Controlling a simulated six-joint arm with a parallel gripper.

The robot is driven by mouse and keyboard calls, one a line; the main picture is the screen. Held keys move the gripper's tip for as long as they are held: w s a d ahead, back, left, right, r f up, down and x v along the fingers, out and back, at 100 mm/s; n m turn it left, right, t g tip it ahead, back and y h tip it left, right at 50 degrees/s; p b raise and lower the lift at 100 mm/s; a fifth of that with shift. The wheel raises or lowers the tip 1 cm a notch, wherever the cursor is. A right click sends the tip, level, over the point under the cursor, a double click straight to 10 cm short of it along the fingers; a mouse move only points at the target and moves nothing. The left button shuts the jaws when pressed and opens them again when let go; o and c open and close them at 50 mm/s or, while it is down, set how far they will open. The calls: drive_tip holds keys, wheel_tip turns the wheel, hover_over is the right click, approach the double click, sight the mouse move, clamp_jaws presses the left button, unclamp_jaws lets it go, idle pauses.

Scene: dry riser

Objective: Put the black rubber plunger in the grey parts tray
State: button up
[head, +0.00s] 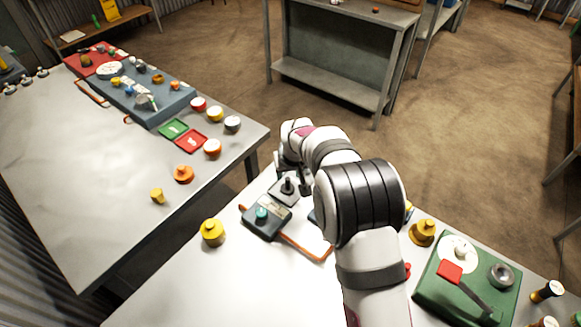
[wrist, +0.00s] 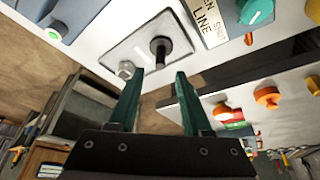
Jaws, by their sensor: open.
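The black rubber plunger (head: 287,187) stands upright on a small square grey tray (head: 278,197). In the wrist view the plunger (wrist: 160,48) shows as a dark stem with a round end, inside the outline of the grey tray (wrist: 137,43). A silver hex-shaped part (wrist: 126,70) is also on the tray, beside the plunger. My gripper (wrist: 159,75) is open, with a gap between its green fingers and the plunger beyond their tips. In the head view my gripper (head: 293,177) is right at the plunger, partly hidden by my arm.
A grey box with a teal knob (head: 261,214) sits close in front of the tray, with an orange cable beside it. A yellow knob (head: 213,232) stands to the left. A green panel (head: 440,290) lies to the right. The bench's front left is clear.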

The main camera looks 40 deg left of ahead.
drive_tip(key=v, duration=0.7)
drive_tip(key=s+d+r+m+h, duration=0.1)
drive_tip(key=s+d+r+m, duration=0.15)
drive_tip(key=d, duration=0.65)
drive_tip(key=s+d+r+m+g, duration=0.1)
drive_tip(key=d+r+m, duration=0.25)
drive_tip(key=d, duration=0.45)
drive_tip(key=s+d+r+m+h, duration=0.1)
drive_tip(key=s+d+r+m, duration=0.15)
drive_tip(key=d, duration=0.65)
drive_tip(key=s+d+m+g, duration=0.1)
drive_tip(key=s+d+m, duration=0.2)
drive_tip(key=s, duration=0.6)
drive_tip(key=s+d+m+g, duration=0.1)
drive_tip(key=s+d+m, duration=0.3)
drive_tip(key=s+d, duration=0.4)
drive_tip(key=shift+s+d+f, duration=0.25)
drive_tip(key=shift+s+d, duration=0.05)
drive_tip(key=shift+s, duration=0.25)
